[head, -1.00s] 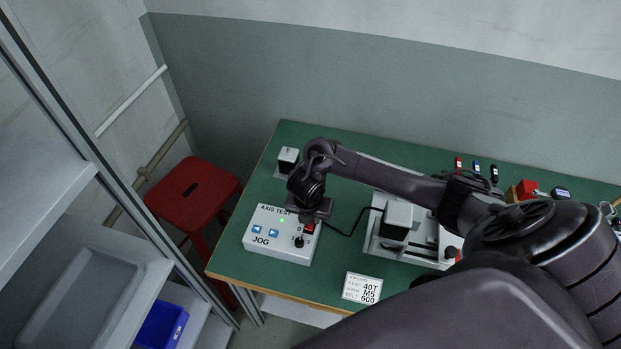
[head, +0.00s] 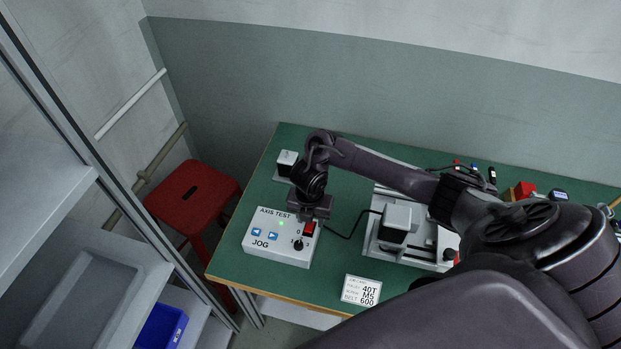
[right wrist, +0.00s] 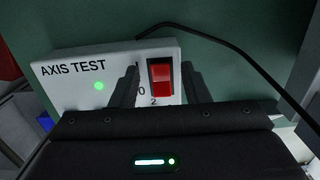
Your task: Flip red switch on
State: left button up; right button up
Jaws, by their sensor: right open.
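The red switch (right wrist: 161,79) sits on the top right of the white AXIS TEST box (head: 262,248). It also shows in the head view (head: 309,228), just below my right gripper (head: 312,213). In the right wrist view my right gripper (right wrist: 158,84) is open, with one finger on each side of the switch and nothing held. I cannot tell whether the fingers touch the switch or the box. A green light (right wrist: 99,86) glows on the box. The "2" and "0" marks show by the switch. My left gripper is not in view.
The box has two blue jog buttons (head: 265,233) and a black knob (head: 298,244). A black cable runs from it to a white gantry unit (head: 398,222). A label card (head: 361,290) lies in front on the green table. A red stool (head: 192,195) stands left.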

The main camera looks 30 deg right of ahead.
aim_at(310, 225)
jog(key=shift+r, duration=0.4)
notch_tip(310, 225, up, 6)
jog(key=shift+a+f+p, duration=0.1)
jog(key=shift+p, duration=1.15)
jog(key=shift+s+a+r+p, duration=0.15)
jog(key=shift+r+p, duration=0.15)
jog(key=shift+r, duration=0.3)
jog(key=shift+f, duration=0.1)
